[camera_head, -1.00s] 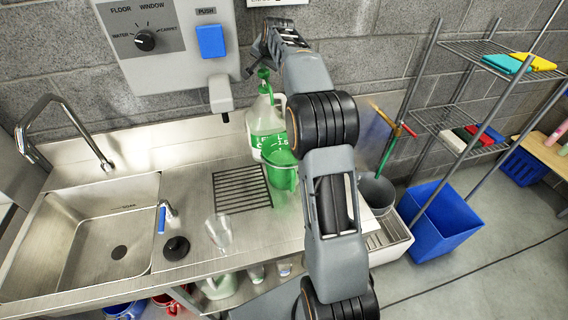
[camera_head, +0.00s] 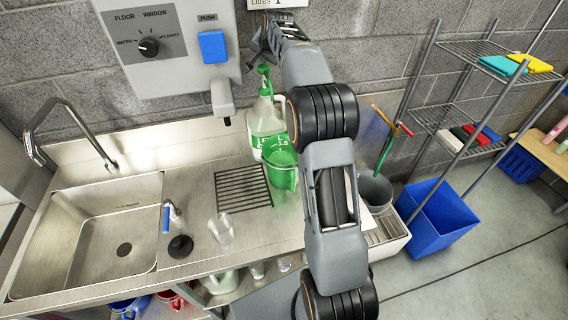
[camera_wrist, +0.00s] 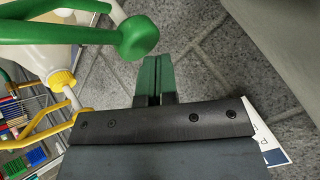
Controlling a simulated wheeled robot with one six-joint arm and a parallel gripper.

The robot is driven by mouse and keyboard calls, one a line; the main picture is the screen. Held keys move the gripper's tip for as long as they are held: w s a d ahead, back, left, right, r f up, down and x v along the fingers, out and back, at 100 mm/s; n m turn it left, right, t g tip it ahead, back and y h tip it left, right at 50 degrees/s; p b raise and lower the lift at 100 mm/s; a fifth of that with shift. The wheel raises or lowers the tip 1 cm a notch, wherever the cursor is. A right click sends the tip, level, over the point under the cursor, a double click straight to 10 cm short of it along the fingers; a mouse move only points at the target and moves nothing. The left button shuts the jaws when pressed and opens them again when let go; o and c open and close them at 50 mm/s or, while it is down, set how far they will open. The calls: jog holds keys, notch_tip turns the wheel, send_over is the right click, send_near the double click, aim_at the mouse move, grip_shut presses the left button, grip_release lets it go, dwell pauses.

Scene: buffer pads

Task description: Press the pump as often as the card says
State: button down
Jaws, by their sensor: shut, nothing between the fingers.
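The white jug (camera_head: 268,121) with green liquid stands upright on the steel counter against the wall. Its green pump head (camera_head: 264,70) is on top. My gripper (camera_head: 256,48) is just above the pump head in the head view, with a small gap. In the wrist view, my gripper's green fingers (camera_wrist: 152,75) are shut and empty, beside the green pump head (camera_wrist: 138,37). Whether they touch is unclear. A card (camera_head: 277,3) on the wall is cut off at the top edge; its last line seems to end in 1. A green measuring jug (camera_head: 281,166) stands in front of the white jug.
A wall dispenser (camera_head: 165,45) with a dial and blue button hangs left of the jug. A sink (camera_head: 90,235), a tap and a clear glass (camera_head: 221,230) are at left. A blue bin (camera_head: 438,218) stands right.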

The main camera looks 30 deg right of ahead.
jog(key=shift+r+p, duration=2.65)
jog(key=shift+r, duration=0.4)
jog(key=s+a+f+n+g+b, duration=0.1)
jog(key=s+a+f+n+b, duration=0.15)
jog(key=s+a, duration=0.6)
jog(key=s+a+f+n+g+b, duration=0.1)
jog(key=s+a+n, duration=0.2)
jog(key=s, duration=1)
jog(key=s+a+f+n+g, duration=0.1)
jog(key=s+f+n, duration=0.1)
jog(key=s+f, duration=0.4)
jog(key=s+a+f+n+g+y+b, duration=0.1)
jog(key=s+f, duration=0.4)
jog(key=s, duration=0.7)
jog(key=shift+s+a+f+n, duration=0.25)
jog(key=shift+a+f+n, duration=0.15)
jog(key=shift+a+n, duration=0.35)
jog(key=shift+d, duration=0.15)
